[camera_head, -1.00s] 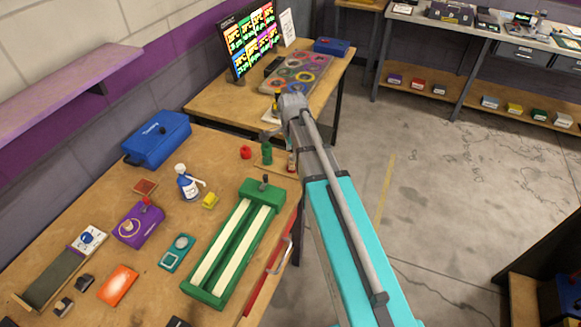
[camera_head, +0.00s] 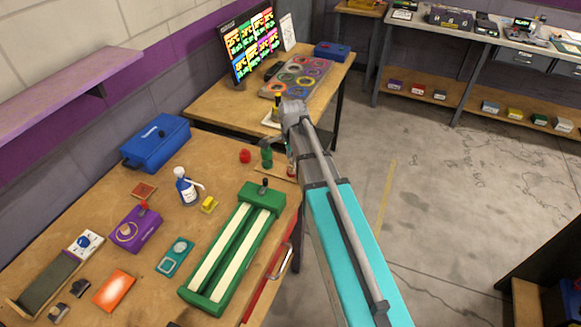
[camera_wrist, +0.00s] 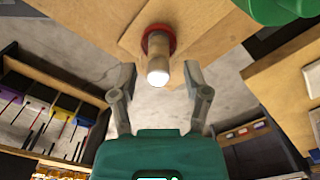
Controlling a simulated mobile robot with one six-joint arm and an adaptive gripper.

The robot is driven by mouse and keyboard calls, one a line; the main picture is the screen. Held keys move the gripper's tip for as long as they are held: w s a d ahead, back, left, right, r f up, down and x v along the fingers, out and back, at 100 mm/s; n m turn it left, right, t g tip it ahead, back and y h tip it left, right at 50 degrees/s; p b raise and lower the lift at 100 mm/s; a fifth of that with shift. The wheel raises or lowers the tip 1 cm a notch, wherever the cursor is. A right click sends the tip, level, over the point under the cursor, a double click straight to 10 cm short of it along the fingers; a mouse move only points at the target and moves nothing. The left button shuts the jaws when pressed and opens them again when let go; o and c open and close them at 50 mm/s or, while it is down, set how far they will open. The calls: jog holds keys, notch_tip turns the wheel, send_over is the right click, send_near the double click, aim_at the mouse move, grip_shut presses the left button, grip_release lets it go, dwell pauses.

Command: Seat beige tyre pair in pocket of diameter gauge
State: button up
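In the wrist view a short beige-to-white cylinder (camera_wrist: 158,62) with a red collar stands on a wooden board, its pale end towards the camera. I cannot tell whether it is the beige tyre pair. My gripper (camera_wrist: 160,82) is open, its two grey fingers on either side of the cylinder's end with gaps. In the head view my arm mostly hides the gripper. A teal device (camera_head: 175,257) with a round feature lies on the near table; it may be the diameter gauge. Its pocket is too small to make out.
A green frame with two pale rails (camera_head: 232,250) lies on the near table. A tray of coloured rings (camera_head: 318,65) is on the back table.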

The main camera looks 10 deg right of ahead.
aim_at(292, 159)
grip_shut()
jog(key=shift+r, duration=0.2)
notch_tip(292, 159, up, 10)
jog(key=p, duration=1)
jog(key=shift+f, duration=0.2)
dwell(0.6)
